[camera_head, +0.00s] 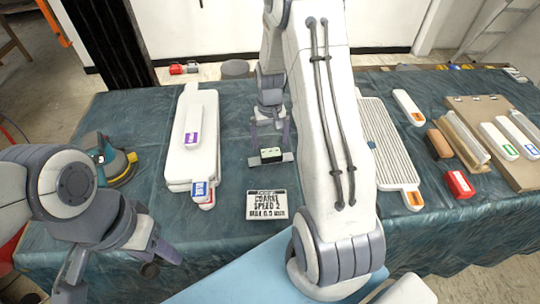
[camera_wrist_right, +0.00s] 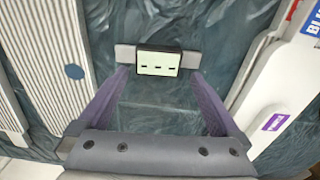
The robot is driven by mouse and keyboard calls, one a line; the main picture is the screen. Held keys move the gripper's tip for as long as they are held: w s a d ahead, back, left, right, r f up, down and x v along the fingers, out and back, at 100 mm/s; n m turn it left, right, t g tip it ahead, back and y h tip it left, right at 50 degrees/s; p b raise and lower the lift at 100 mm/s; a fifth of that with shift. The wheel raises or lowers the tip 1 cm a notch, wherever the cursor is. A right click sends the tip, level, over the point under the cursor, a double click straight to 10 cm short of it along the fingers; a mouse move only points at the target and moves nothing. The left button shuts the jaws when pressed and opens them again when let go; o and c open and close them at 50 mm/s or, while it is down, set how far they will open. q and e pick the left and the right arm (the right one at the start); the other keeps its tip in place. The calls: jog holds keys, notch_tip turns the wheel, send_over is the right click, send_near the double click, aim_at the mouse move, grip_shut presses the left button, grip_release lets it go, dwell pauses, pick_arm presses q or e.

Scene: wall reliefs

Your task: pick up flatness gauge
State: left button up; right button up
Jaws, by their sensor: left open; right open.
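The flatness gauge (camera_head: 271,156) is a small dark box with a pale green display on a grey bar. It lies on the cloth-covered table, in the middle of the head view. In the right wrist view the gauge (camera_wrist_right: 158,62) shows its display between my fingertips. My right gripper (camera_head: 269,143) is open, pointing down at the gauge with a finger towards each side; in the wrist view the gripper (camera_wrist_right: 160,76) is empty, and I cannot tell whether it touches the bar. My left gripper (camera_head: 122,272) is open and empty at the lower left.
White boards (camera_head: 201,150) lie left of the gauge, and a ribbed panel (camera_head: 377,145) lies right of it. A sign (camera_head: 267,205) is in front of the gauge. A sander (camera_head: 110,160) is at the left. A red block (camera_head: 458,184) and a wooden board (camera_head: 487,105) are at the right.

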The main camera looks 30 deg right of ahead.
aim_at(271, 152)
jog(key=shift+d+f+p, duration=0.15)
jog(key=shift+f+p, duration=0.4)
jog(key=shift+f, duration=2.15)
jog(key=c, duration=1.2)
jog(key=shift+r, duration=0.1)
